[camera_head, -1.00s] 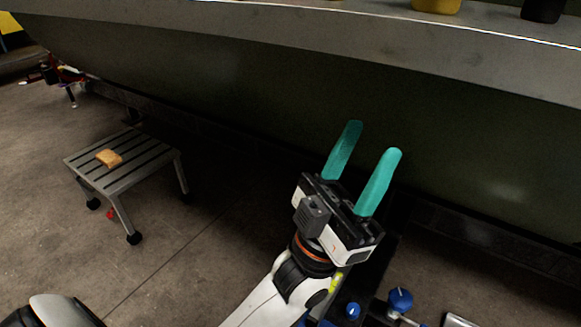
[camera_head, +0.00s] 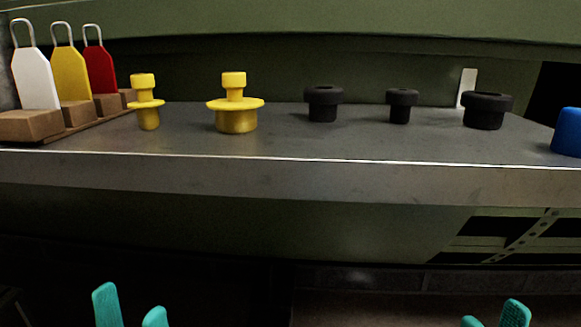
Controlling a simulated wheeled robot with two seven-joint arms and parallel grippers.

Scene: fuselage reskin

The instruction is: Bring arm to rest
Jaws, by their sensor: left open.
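My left gripper (camera_head: 132,308) shows at the bottom left of the head view. Only its two teal fingers are in the picture; they stand apart with nothing seen between them. My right gripper (camera_head: 497,316) shows at the bottom right, with only the tips of its teal fingers in the picture. The tips are apart and no object shows between them. Both grippers are below the shelf's front edge in the picture. The arms themselves are out of the picture.
A grey shelf (camera_head: 300,178) spans the view. On it are two yellow plugs (camera_head: 236,118) (camera_head: 146,115), several black plugs (camera_head: 323,104), and a blue object (camera_head: 567,132) at the right. White, yellow and red tags (camera_head: 36,78) stand in a wooden holder (camera_head: 30,124) at the left.

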